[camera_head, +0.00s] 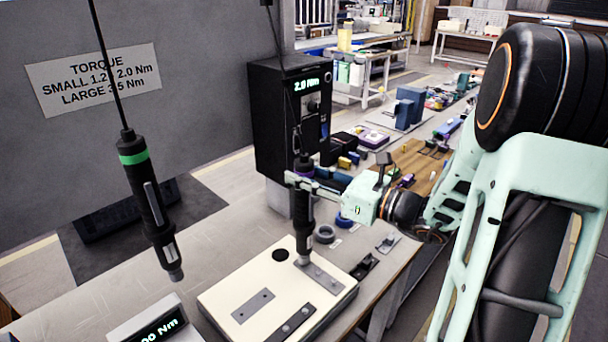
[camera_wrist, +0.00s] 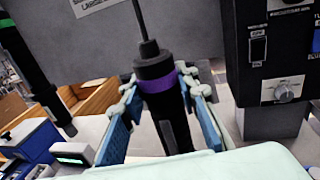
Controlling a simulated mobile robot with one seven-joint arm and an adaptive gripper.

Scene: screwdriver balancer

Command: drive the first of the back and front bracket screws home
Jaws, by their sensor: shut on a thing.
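My gripper (camera_head: 298,182) is shut on the black screwdriver with the purple band (camera_head: 304,222), which hangs upright on a cable. The wrist view shows the blue finger pads on both sides of this screwdriver (camera_wrist: 172,120). Its lower end is at the left end of a grey bracket plate (camera_head: 322,278) at the back of the cream board (camera_head: 225,290). The bit and any screw under it are hidden. A second grey plate (camera_head: 252,306) lies mid-left on the board, and a third plate with dark holes (camera_head: 291,323) lies at the front edge.
A green-banded screwdriver (camera_head: 150,200) hangs free at left. A black controller box (camera_head: 280,120) showing about 2.0 Nm stands behind my gripper. A small display unit (camera_head: 158,326) sits at the front left. A torque sign (camera_head: 95,82) is on the grey panel.

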